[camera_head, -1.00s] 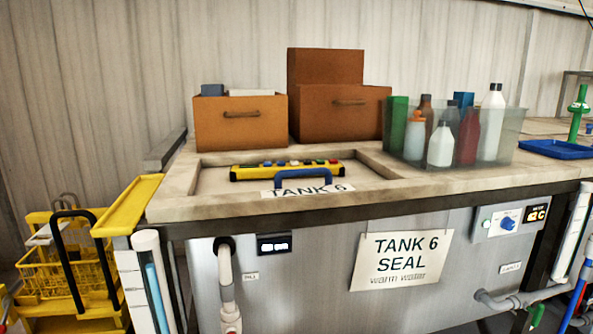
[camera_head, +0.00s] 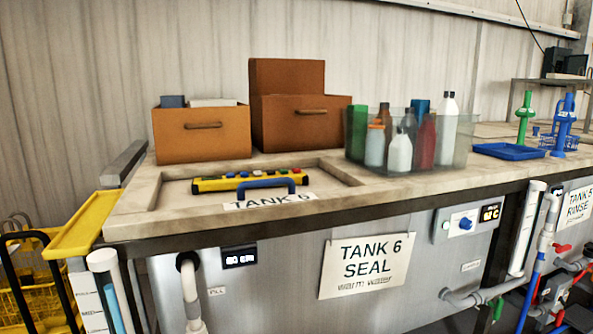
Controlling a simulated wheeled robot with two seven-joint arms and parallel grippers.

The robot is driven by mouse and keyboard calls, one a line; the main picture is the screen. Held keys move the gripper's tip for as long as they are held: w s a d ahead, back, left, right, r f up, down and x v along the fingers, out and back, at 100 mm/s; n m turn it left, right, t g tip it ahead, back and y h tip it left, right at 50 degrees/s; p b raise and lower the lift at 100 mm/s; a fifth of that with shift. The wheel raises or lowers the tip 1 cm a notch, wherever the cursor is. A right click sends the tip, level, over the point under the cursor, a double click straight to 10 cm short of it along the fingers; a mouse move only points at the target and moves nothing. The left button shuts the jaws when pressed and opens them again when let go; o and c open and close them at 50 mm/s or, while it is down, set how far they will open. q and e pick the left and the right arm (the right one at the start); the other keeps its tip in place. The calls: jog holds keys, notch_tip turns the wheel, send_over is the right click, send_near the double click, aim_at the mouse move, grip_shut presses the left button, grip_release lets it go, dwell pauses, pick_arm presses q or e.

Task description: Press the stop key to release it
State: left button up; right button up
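A yellow key box (camera_head: 246,180) with a row of coloured keys lies in the recessed lid on top of the Tank 6 bench, behind a blue handle (camera_head: 267,184). The keys are red, green, blue and pale. They are too small to read, so I cannot tell which one is the stop key or whether it is pressed. Neither of my grippers shows in the head view.
Cardboard boxes (camera_head: 201,135) stand behind the key box. A clear bin (camera_head: 440,150) of bottles stands to its right. A blue tray (camera_head: 508,151) lies farther right. A yellow tray (camera_head: 82,226) juts out at the left. The recess around the key box is free.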

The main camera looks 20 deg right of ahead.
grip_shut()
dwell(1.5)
